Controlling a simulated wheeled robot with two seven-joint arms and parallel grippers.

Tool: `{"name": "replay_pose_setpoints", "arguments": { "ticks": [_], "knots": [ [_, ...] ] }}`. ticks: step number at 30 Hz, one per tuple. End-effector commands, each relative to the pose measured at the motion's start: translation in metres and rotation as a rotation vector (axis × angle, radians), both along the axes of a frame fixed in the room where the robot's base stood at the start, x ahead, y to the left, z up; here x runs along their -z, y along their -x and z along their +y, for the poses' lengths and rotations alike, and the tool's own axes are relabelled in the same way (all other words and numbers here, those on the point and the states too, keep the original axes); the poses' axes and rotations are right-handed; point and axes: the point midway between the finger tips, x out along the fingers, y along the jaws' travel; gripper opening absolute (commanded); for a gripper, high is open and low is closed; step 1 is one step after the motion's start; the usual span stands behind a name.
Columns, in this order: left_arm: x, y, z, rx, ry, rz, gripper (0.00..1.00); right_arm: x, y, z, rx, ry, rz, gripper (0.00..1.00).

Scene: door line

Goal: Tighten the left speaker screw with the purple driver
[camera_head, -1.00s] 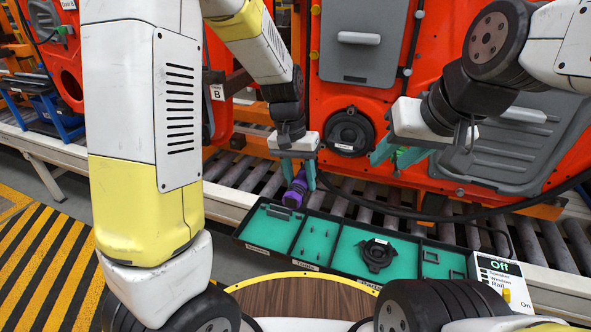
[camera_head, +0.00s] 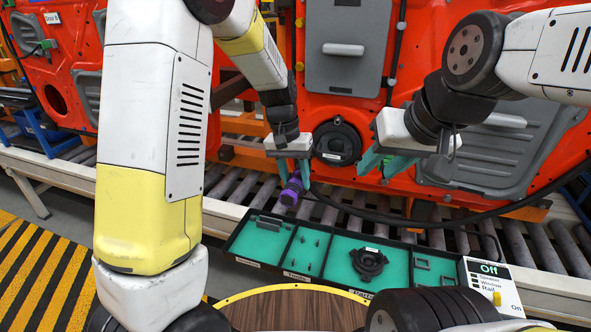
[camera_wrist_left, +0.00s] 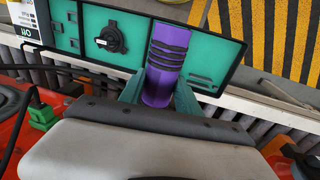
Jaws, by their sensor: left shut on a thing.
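The purple driver (camera_head: 291,190) hangs in my left gripper (camera_head: 290,168), which is shut on it, to the left of and slightly below the door's speaker. The driver also shows in the left wrist view (camera_wrist_left: 165,65), between the teal fingers. The round black speaker (camera_head: 337,143) is seated low on the red door (camera_head: 290,110). Its screws are too small to make out. The driver appears apart from the speaker. My right gripper (camera_head: 386,166) is right of the speaker, in front of the door, its teal fingers apart and nothing visibly held.
A black tray with teal compartments (camera_head: 340,245) stands below, holding a loose black speaker part (camera_head: 369,262) and small pieces. A sign reading "Off" (camera_head: 489,268) is at its right end.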

Motion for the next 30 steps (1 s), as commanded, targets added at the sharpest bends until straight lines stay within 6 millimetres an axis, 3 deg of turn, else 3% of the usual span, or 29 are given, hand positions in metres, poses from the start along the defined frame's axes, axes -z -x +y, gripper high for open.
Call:
{"name": "replay_pose_setpoints", "arguments": {
  "ticks": [30],
  "knots": [
    [-0.0006,-0.0066,-0.0024,0.001,0.001,-0.002,0.0,0.0,0.0,0.0,0.0,0.0,0.0,0.36]
  ]
}}
